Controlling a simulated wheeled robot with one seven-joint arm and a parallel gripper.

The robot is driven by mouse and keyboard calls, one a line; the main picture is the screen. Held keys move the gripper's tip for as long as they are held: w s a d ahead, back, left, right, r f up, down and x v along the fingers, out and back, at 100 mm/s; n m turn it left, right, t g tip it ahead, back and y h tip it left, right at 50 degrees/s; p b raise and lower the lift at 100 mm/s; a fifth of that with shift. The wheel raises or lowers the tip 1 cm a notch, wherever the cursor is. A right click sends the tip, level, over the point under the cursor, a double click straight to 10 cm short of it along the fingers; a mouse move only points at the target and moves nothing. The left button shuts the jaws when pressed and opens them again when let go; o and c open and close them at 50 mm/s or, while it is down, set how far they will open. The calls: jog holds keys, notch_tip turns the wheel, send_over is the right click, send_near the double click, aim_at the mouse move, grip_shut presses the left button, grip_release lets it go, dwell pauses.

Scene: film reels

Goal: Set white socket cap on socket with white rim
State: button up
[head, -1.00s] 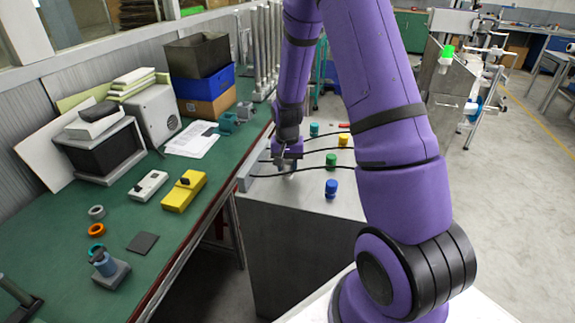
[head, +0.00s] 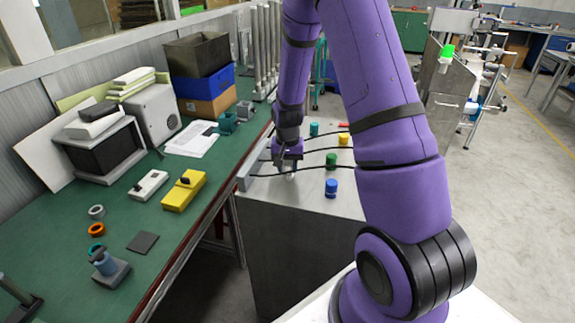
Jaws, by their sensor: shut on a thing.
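My gripper (head: 284,164) is over the left part of the grey cabinet top (head: 310,205), pointing down. It is shut on a small pale thing that looks like the white socket cap (head: 291,176), just under the fingers. The fingers and wrist hide much of it. Whether it touches the cabinet top I cannot tell. I cannot make out the socket with the white rim or any rim colours at this size.
Blue (head: 331,188), green (head: 331,160), yellow (head: 344,139) and teal (head: 314,129) caps stand to the right of my gripper. Black cables cross the top near it. The green workbench (head: 80,230) is at left; the cabinet's front area is clear.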

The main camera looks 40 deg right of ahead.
aim_at(288, 163)
jog(key=shift+f, duration=0.15)
jog(key=o, duration=0.6)
jog(key=shift+r, duration=5.5)
